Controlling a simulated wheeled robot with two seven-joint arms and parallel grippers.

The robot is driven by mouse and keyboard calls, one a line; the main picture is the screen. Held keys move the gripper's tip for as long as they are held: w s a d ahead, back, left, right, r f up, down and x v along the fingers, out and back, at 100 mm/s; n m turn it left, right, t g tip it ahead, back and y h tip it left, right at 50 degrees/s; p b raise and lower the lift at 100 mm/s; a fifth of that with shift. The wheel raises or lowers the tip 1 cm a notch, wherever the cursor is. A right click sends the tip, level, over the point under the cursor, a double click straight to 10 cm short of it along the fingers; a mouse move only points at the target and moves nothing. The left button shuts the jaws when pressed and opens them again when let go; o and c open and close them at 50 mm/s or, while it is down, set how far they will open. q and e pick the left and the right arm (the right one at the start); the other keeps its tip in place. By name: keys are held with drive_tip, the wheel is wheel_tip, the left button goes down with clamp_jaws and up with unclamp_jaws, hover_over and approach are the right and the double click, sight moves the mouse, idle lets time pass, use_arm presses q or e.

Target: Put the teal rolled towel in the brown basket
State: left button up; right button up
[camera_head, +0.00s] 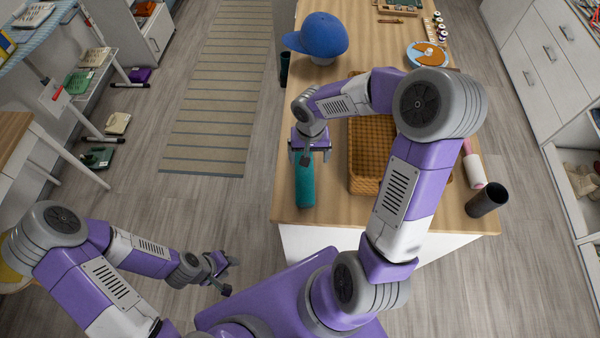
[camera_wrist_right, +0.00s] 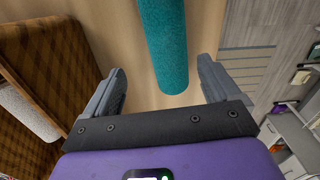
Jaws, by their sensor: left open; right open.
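The teal rolled towel (camera_head: 305,185) lies on the wooden table near its left edge, pointing along the table. The brown basket (camera_head: 361,182) stands to its right, partly hidden by my right arm. My right gripper (camera_head: 310,152) is open above the far part of the towel. In the right wrist view the teal towel (camera_wrist_right: 165,45) shows between and beyond the open fingers (camera_wrist_right: 160,75), with nothing gripped. The woven brown basket (camera_wrist_right: 60,50) shows at the left of that view. My left gripper (camera_head: 226,274) is open and empty, low over the floor, away from the table.
A blue cap (camera_head: 318,36) on a stand and a plate (camera_head: 428,55) are at the table's far part. A dark cup (camera_head: 486,200) and a white-and-pink roll (camera_head: 474,170) are right of the basket. A dark cup (camera_head: 284,68) is by the left edge.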

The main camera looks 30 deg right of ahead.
sight(304, 169)
drive_tip(key=shift+w+f, duration=0.45)
drive_tip(key=shift+f, duration=0.2)
drive_tip(key=shift+w+f, duration=0.15)
drive_tip(key=shift+f, duration=0.2)
drive_tip(key=f, duration=0.2)
drive_tip(key=f+b, duration=0.1)
drive_tip(key=f, duration=0.1)
drive_tip(key=a+f, duration=0.1)
drive_tip(key=f, duration=0.1)
drive_tip(key=shift+s+f, duration=0.25)
use_arm(q)
drive_tip(key=shift+w+f, duration=0.2)
drive_tip(key=shift+f, duration=0.3)
drive_tip(key=shift+w+f, duration=0.15)
drive_tip(key=shift+f, duration=0.35)
use_arm(e)
drive_tip(key=shift+c, duration=0.5)
drive_tip(key=shift+r, duration=0.1)
drive_tip(key=c, duration=1.1)
